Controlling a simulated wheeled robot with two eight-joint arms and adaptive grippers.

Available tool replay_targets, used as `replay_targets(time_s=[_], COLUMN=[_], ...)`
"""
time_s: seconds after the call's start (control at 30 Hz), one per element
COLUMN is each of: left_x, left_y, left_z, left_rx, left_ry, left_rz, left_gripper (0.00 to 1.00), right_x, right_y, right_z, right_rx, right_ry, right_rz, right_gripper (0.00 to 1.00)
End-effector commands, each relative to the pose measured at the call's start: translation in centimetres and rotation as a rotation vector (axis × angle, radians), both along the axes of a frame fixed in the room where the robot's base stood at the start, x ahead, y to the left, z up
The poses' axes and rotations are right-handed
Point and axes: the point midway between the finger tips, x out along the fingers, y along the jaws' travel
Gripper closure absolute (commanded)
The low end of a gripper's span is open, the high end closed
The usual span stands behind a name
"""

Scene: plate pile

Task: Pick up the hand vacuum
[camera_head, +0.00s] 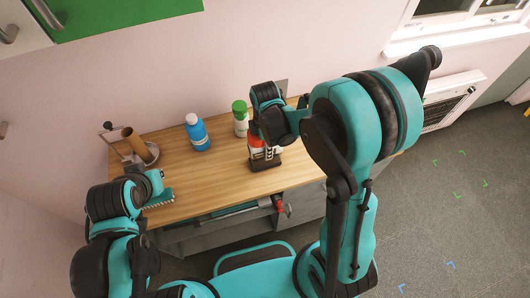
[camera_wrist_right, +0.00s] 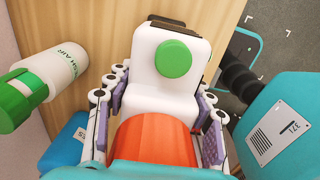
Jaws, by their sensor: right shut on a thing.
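The hand vacuum has a white body with a round green button and an orange-red part; it fills the middle of the right wrist view (camera_wrist_right: 165,75). In the head view the red, white and black vacuum (camera_head: 264,160) stands upright on the wooden counter, its top partly hidden by my right arm. My right gripper (camera_wrist_right: 158,103) is shut on the vacuum, with finger pads on both sides of its body. My left arm's end (camera_head: 150,185) is over the counter's left end; its fingers cannot be made out.
A white bottle with a green cap (camera_head: 240,119) stands close left of the vacuum. A blue bottle (camera_head: 198,134) stands farther left. A holder with a brown roll (camera_head: 137,145) is at the counter's back left. The wooden counter's (camera_head: 215,180) front middle is clear.

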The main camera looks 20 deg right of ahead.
Motion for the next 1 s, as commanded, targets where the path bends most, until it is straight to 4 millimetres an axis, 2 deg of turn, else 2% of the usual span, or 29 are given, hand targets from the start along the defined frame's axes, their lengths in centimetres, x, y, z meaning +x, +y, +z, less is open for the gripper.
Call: replay_targets(time_s=[0.37,0.77,1.0], left_x=[0.0,0.0,0.0], left_y=[0.0,0.0,0.0], left_z=[0.1,1.0,1.4], left_rx=[0.0,0.0,0.0], left_ry=[0.0,0.0,0.0], left_rz=[0.0,0.0,0.0], left_gripper=[1.0,1.0,1.0], right_x=[0.0,0.0,-0.3], right_y=[0.0,0.0,-2.8], right_z=[0.5,4.1,5.8], right_rx=[0.0,0.0,0.0], right_ry=[-0.001,0.0,0.0], right_rz=[0.0,0.0,-0.004], right_gripper=[1.0,1.0,1.0])
